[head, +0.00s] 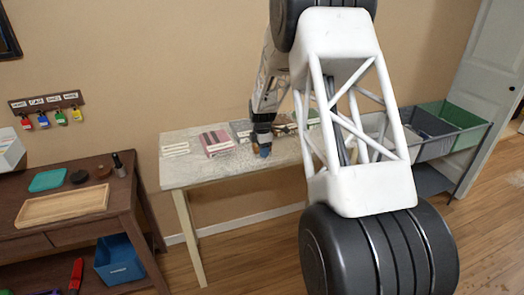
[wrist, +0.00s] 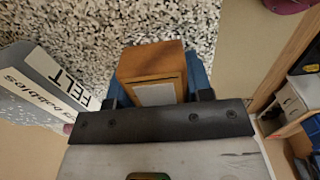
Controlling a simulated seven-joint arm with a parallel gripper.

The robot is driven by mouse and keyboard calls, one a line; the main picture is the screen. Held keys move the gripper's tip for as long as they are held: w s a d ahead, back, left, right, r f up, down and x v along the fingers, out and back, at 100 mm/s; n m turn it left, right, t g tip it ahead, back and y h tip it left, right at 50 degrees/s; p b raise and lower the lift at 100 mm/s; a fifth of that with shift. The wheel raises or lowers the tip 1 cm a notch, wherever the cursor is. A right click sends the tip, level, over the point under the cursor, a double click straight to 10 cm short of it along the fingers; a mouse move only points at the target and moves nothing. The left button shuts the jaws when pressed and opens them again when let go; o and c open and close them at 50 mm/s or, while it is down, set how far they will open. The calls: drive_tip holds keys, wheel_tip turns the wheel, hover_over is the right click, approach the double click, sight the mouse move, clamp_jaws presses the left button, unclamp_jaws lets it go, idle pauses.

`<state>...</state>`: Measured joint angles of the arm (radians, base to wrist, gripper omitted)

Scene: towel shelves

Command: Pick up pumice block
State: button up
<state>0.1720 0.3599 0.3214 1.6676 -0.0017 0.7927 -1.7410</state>
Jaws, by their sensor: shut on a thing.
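An orange-brown block (wrist: 152,62) with a pale label patch shows in the wrist view, between the blue fingers of my gripper (wrist: 158,85). It looks like the pumice block; no writing on it is legible. The fingers are shut on its sides. I cannot tell whether the block touches the tabletop. My arm hides part of the table.
A grey bin marked FELT and bobbles (wrist: 45,85) is close left in the wrist view. Pink-and-dark folded cloth (head: 217,142) and white strips (head: 175,150) lie on the table. A dark desk with a wooden tray (head: 65,206) stands left; grey and green bins (head: 450,115) stand right.

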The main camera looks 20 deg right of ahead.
drive_tip(key=shift+r, duration=0.7)
drive_tip(key=shift+s+r, duration=0.15)
drive_tip(key=shift+r, duration=0.8)
drive_tip(key=s+a+r, duration=0.1)
drive_tip(key=s+a, duration=0.1)
drive_tip(key=s, duration=1.3)
drive_tip(key=shift+s+a+r, duration=0.15)
drive_tip(key=shift+s+a, duration=0.05)
drive_tip(key=shift+a, duration=0.1)
